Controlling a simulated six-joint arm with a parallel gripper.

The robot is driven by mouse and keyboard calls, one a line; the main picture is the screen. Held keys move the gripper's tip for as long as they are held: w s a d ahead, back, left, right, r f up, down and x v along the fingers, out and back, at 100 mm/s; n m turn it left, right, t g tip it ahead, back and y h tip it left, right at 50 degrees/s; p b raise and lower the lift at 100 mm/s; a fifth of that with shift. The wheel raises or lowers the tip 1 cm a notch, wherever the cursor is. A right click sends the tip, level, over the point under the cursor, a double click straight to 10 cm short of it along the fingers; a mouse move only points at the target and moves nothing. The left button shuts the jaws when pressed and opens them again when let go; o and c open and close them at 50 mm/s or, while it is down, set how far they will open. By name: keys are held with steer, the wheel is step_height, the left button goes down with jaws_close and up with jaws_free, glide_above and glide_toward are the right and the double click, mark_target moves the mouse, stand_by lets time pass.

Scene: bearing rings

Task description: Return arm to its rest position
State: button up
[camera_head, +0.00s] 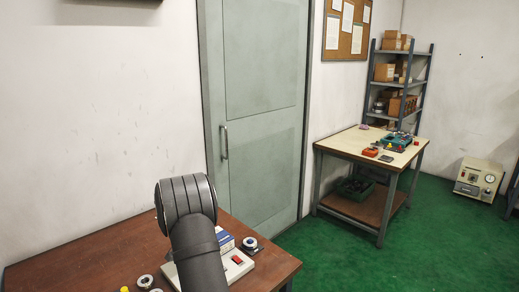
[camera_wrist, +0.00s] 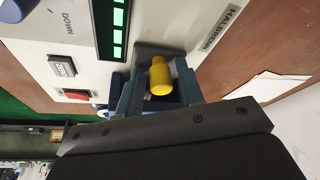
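My gripper (camera_wrist: 159,82) shows in the wrist view with its two fingers apart. It points at the pale instrument (camera_wrist: 75,38). A yellow cylindrical knob (camera_wrist: 160,78) appears between the fingers, with visible gaps on both sides. A dark grey block shows just beyond it; whether the knob is fixed to the instrument is unclear. In the head view my dark arm (camera_head: 195,240) rises over the brown table (camera_head: 80,262) and hides my gripper and part of the instrument (camera_head: 237,266).
A white sheet (camera_wrist: 265,87) lies near the instrument. A door (camera_head: 255,110) and a second workbench (camera_head: 340,147) stand farther back, with green floor between.

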steer(key=r, duration=0.6)
steer(key=shift+w+d+r, duration=0.1)
steer(key=shift+d+r, duration=0.1)
steer(key=shift+r, duration=0.2)
step_height(320, 180, down, 7)
steer(key=shift+f, duration=0.15)
steer(key=s+a, duration=0.2)
steer(key=a, duration=0.1)
steer(key=s+a, duration=0.2)
steer(key=s, duration=0.1)
steer(key=s+a, duration=0.3)
steer(key=shift+s+a+r, duration=0.25)
steer(key=shift+a, duration=0.05)
step_height(320, 180, up, 8)
steer(key=shift+w+d+f, duration=0.15)
steer(key=shift+w+d, duration=0.05)
